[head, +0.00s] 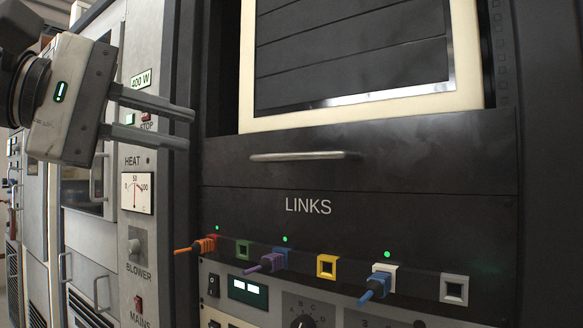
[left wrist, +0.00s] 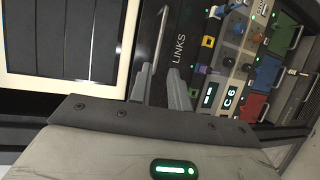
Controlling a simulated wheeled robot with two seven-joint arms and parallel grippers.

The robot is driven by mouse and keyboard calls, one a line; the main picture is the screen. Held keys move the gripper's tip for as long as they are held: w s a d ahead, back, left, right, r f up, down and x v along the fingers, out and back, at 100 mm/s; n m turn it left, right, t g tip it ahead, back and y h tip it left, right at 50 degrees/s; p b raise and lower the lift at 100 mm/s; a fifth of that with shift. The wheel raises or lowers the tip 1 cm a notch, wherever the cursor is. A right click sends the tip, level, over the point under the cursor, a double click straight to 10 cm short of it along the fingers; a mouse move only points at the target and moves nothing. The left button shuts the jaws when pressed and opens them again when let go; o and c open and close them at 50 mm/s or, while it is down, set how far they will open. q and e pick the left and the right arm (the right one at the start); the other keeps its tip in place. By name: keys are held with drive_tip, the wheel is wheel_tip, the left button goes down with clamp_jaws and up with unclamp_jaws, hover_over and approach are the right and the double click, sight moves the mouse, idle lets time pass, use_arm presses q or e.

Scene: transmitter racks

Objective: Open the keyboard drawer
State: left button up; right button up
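The keyboard drawer (head: 430,155) is a wide black front panel below the cream-framed screen, and it looks flush with the rack. Its silver bar handle (head: 298,156) runs level across the left-middle of the panel. In the left wrist view the handle (left wrist: 161,35) lies beyond the fingertips. My left gripper (head: 190,129) is left of the handle and apart from it, with its two fingers spread and nothing between them. The spread fingers also show in the left wrist view (left wrist: 159,72). My right gripper is in neither view.
Below the drawer is the LINKS panel (head: 308,206), with several coloured sockets and plugged cables, including an orange plug (head: 205,244) and a blue plug (head: 375,287). A grey cabinet with a HEAT meter (head: 137,193) and a BLOWER knob (head: 136,246) stands left, near my left gripper.

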sight(288, 156)
use_arm(q)
drive_tip(key=x, duration=1.5)
drive_tip(key=shift+w+d+f, duration=0.15)
drive_tip(key=shift+w+d, duration=0.05)
drive_tip(key=shift+d, duration=0.05)
clamp_jaws()
